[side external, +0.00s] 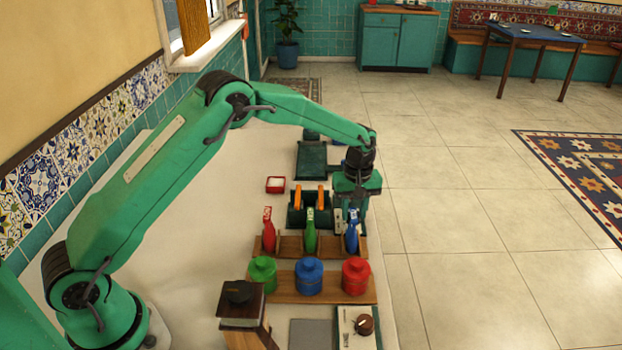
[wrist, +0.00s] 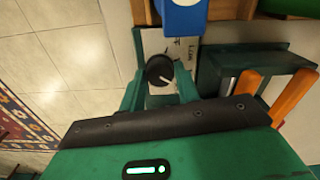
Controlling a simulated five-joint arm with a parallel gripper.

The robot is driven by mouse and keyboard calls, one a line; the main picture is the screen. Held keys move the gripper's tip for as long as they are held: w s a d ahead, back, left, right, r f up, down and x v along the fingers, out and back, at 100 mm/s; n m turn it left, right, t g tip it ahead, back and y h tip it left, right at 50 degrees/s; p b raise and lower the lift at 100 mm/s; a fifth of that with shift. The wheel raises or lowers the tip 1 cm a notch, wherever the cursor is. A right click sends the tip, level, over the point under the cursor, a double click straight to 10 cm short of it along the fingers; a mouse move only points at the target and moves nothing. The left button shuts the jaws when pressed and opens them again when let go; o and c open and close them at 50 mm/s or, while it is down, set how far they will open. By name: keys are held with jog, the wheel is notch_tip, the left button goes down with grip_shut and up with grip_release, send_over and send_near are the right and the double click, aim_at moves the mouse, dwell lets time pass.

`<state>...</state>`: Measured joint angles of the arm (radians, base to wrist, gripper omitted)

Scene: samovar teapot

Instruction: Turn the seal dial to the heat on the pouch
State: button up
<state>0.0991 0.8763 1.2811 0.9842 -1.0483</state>
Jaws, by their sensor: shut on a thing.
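The seal dial is a dark round knob (wrist: 160,71) with a pale pointer line, on a white panel (wrist: 155,42) with small black lettering I cannot fully read. My gripper (wrist: 159,86) is shut on the knob, one finger on each side. In the side view my gripper (side external: 349,206) points down beside the sealer (side external: 296,216), which has two orange handles; my gripper hides the knob there. Red (side external: 268,232), green (side external: 310,232) and blue (side external: 352,236) pouches stand in a wooden rack (side external: 290,246). Their small markings are unreadable.
Green, blue and red lidded jars (side external: 309,277) stand in front of the rack. A second panel with a brown knob (side external: 363,324) is at the front right. A small red dish (side external: 275,184) sits left of the sealer. Clear white tabletop (side external: 195,230) lies to the left.

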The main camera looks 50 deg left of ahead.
jog(key=m, duration=0.6)
jog(key=shift+r, duration=0.1)
dwell(0.5)
jog(key=o, duration=1)
notch_tip(320, 180, up, 7)
jog(key=shift+r, duration=0.4)
